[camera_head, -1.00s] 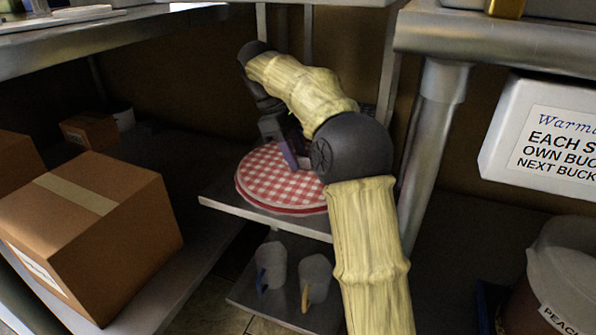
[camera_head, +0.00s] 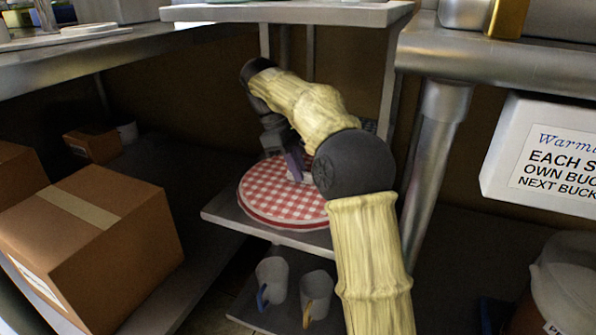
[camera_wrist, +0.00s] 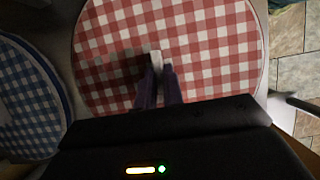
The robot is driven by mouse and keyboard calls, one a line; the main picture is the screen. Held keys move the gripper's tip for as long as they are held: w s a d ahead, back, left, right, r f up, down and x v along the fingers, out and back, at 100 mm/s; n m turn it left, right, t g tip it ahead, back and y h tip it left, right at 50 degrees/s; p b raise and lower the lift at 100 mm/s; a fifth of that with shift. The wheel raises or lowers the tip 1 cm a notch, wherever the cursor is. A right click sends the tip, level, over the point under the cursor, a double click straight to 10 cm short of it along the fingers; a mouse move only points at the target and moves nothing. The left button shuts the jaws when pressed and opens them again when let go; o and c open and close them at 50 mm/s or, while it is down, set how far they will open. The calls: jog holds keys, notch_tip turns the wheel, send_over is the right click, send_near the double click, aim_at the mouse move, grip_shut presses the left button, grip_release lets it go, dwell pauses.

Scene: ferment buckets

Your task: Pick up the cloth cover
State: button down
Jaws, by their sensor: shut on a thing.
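A round red-and-white checked cloth cover (camera_head: 268,195) lies flat on a small grey shelf, and it fills the upper middle of the wrist view (camera_wrist: 205,35). A short pale tab (camera_wrist: 156,58) stands near its centre. My gripper (camera_wrist: 160,72) is above the cover with its purple fingers shut on this tab. In the head view my gripper (camera_head: 294,168) is partly hidden by my own arm, which also hides the cover's right side. I cannot tell any gap between the cover and the shelf.
A blue checked round cover (camera_wrist: 28,105) lies left of the red one in the wrist view. A cardboard box (camera_head: 95,245) is at left, a metal post (camera_head: 428,160) at right. An upper shelf (camera_head: 290,14) hangs overhead.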

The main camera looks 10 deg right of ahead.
jog(key=shift+r+p, duration=1.85)
jog(key=shift+p, duration=0.15)
jog(key=s+a+b, duration=0.4)
jog(key=s+a, duration=0.6)
jog(key=s, duration=0.4)
jog(key=shift+s+a+f, duration=0.15)
jog(key=shift+s+a, duration=0.15)
jog(key=shift+a, duration=0.05)
jog(key=shift+w, duration=0.1)
